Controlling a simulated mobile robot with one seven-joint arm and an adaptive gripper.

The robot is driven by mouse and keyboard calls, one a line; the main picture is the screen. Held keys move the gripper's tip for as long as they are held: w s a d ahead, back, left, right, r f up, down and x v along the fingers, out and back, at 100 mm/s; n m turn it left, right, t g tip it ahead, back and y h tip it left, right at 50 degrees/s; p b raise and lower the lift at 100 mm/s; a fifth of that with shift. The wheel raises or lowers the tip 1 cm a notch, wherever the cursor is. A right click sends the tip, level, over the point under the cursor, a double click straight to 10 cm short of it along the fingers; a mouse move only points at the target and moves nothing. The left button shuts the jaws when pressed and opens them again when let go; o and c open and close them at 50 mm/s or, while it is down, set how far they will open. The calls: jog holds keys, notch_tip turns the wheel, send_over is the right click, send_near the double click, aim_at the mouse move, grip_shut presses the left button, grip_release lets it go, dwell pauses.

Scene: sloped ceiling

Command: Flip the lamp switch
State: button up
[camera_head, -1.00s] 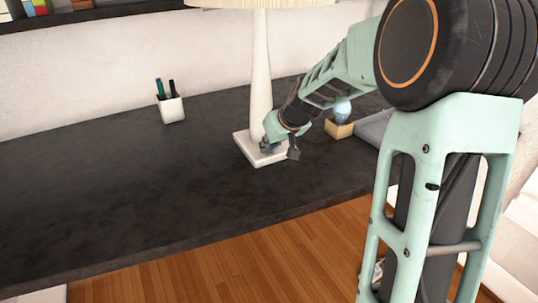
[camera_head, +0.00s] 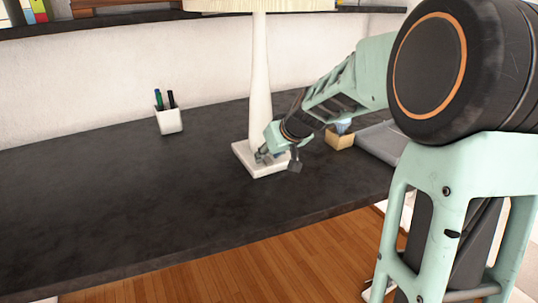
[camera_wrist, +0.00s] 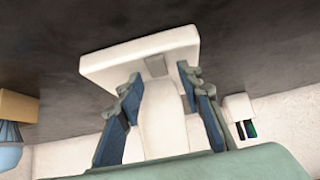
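The white lamp (camera_head: 260,80) stands upright on the dark desk, with its square base (camera_head: 243,152) partly hidden by my gripper. My gripper (camera_head: 278,162) is low over the front right of the base in the head view. In the wrist view the lamp base (camera_wrist: 110,66) appears beyond the fingers, and a small grey switch (camera_wrist: 155,66) shows on its surface. I cannot tell whether a fingertip touches the base.
The dark desk (camera_head: 110,200) is clear at left and front. A white pen cup (camera_head: 169,121) stands behind and left of the lamp. A tan box (camera_head: 339,140) with a bluish object on top and a grey flat item (camera_head: 383,142) lie right of my gripper.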

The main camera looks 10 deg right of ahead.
jog(key=v, duration=1.2)
jog(key=shift+s, duration=0.1)
